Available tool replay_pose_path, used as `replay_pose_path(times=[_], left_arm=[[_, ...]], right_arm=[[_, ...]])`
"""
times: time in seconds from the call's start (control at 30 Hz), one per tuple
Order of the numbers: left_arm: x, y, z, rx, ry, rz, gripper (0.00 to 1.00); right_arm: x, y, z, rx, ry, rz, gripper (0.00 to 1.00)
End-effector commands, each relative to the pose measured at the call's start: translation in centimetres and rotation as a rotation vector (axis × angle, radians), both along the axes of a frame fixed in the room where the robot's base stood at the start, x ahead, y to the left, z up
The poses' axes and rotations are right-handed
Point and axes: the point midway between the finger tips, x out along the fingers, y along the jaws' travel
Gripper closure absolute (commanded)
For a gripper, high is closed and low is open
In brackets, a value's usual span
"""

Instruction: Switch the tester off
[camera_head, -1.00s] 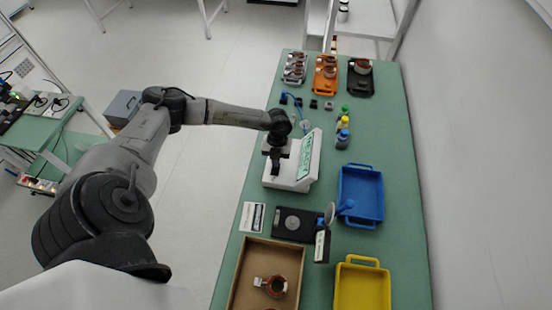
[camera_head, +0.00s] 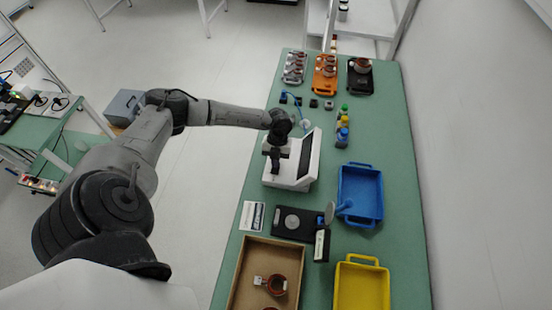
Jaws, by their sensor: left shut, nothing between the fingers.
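The tester (camera_head: 286,181) is a white box with a sloped front, standing on the green table in the head view. Its screen (camera_head: 306,155) is dark. My left gripper (camera_head: 274,171) is shut and empty, pointing down at the left part of the tester. It covers part of the tester's front, so the switch is hidden, and I cannot tell whether the fingertips touch it. My right gripper is not in view.
A blue tray (camera_head: 361,216) and a yellow tray (camera_head: 361,288) lie to the right. A black plate fixture (camera_head: 283,231) and a brown box (camera_head: 240,289) are nearer. Small bottles (camera_head: 343,127) and coloured trays stand farther back.

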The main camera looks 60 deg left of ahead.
Motion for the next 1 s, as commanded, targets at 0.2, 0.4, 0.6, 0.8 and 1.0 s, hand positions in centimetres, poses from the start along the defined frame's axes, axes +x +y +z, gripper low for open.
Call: replay_pose_path(times=[0.2,0.4,0.6,0.8,1.0], left_arm=[[-0.4,-0.5,0.3,0.0,0.0,0.001,1.0],[-0.4,-0.5,0.2,0.001,0.0,0.001,1.0],[-0.4,-0.5,0.6,0.0,-0.001,0.001,1.0],[-0.4,-0.3,3.0,0.001,0.0,0.004,1.0],[0.2,0.6,5.6,0.003,-0.005,0.007,1.0]], right_arm=[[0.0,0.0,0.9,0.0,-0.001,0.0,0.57],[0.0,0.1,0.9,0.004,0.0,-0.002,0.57],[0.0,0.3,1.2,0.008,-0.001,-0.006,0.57],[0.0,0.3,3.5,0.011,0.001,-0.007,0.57],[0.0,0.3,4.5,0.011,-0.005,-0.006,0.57]])
